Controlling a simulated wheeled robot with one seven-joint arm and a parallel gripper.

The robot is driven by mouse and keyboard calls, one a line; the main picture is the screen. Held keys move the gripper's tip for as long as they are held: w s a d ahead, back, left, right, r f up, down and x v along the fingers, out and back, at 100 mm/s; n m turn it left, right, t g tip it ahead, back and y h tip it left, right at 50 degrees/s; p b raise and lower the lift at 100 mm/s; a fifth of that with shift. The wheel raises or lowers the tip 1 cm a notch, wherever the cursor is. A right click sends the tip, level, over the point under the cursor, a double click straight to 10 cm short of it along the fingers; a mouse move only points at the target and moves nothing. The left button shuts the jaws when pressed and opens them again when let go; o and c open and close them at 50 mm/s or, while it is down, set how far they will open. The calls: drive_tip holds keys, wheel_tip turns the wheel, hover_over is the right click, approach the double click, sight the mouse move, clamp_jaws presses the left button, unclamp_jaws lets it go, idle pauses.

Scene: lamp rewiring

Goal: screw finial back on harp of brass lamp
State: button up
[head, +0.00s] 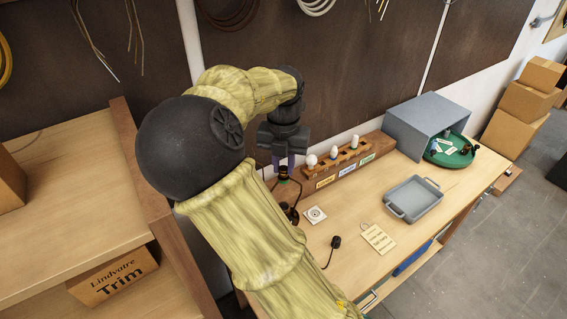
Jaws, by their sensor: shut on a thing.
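My gripper (284,162) points down over the near left part of the bench, partly behind my arm. It is shut on a small dark piece with orange and green bands (283,178), too small here to name surely as the finial. Directly below stands a dark lamp-like object (291,212), partly covered by my arm. Thin dark curved lines between it and the gripper may be the harp. I cannot tell whether the held piece touches the harp, and no brass colour shows clearly.
A wooden rack (345,163) with bulbs stands right of the gripper along the wall. A grey tray (413,199), a paper tag (378,238), a white socket plate (315,215) and a black plug (335,242) lie on the bench. A grey bin (428,122) and green round tray (463,158) are farther right.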

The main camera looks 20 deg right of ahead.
drive_tip(key=shift+f+m, duration=0.1)
drive_tip(key=shift+m, duration=1.6)
